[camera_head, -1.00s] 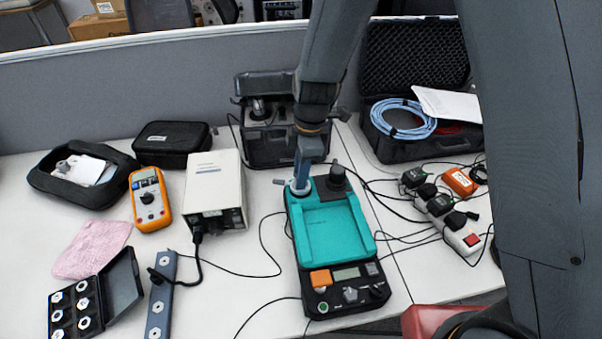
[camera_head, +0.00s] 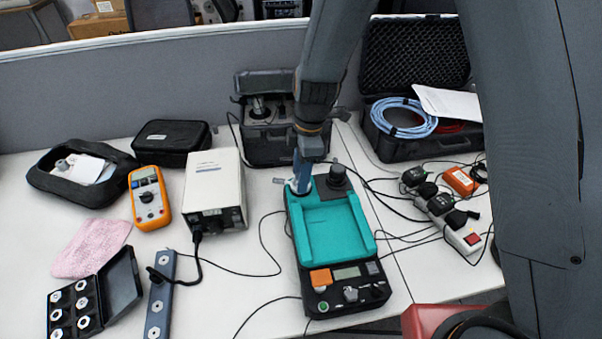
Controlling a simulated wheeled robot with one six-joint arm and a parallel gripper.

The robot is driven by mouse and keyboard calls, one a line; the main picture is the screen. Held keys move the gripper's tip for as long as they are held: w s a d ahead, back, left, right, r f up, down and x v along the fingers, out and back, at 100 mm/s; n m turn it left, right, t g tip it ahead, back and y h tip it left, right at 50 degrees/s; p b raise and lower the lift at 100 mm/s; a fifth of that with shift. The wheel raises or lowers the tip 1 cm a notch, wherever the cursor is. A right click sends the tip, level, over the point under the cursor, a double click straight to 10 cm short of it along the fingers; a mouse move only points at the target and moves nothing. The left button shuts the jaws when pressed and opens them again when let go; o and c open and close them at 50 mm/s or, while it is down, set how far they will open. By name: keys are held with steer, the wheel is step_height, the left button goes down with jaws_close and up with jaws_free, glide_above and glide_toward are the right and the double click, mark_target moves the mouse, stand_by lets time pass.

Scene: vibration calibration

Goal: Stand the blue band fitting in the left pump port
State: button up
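The pump is a teal and black unit (camera_head: 330,232) in the middle of the table, with an orange button and small display at its front. At its back left corner is a pale round part with a short side lever (camera_head: 280,181), where the left port seems to be. A dark round knob (camera_head: 337,175) stands at its back right corner. My gripper (camera_head: 301,182) points down at the back left corner, its tips close to or touching the pale part. I cannot tell whether the fingers hold anything. I cannot make out the blue band fitting; it may be hidden at the fingertips.
A white box (camera_head: 215,185) and orange multimeter (camera_head: 150,198) stand left of the pump. A dark case of white-ringed pieces (camera_head: 75,305) lies front left. A power strip (camera_head: 450,225) and cables lie right. An open case (camera_head: 265,140) stands behind my gripper.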

steer(key=shift+w+d+r+b, duration=0.15)
steer(key=shift+r+b, duration=0.15)
steer(key=shift+r, duration=1)
steer(key=shift+s+d+r+b, duration=0.1)
steer(key=shift+d+r+b, duration=0.2)
steer(key=shift+r, duration=1)
steer(key=shift+w+d+r+b, duration=0.1)
steer(key=shift+r+b, duration=0.25)
steer(key=shift+r, duration=0.95)
steer(key=s+d+m, duration=0.4)
steer(key=d+m, duration=0.3)
steer(key=s+d+r+m+t+h, duration=0.1)
steer(key=s+d+m, duration=0.3)
steer(key=d+m, duration=0.3)
steer(key=s+d+r+m, duration=0.1)
steer(key=s+d+m, duration=0.3)
steer(key=d+m, duration=0.3)
steer(key=shift+d+t, duration=0.3)
steer(key=shift+d, duration=0.45)
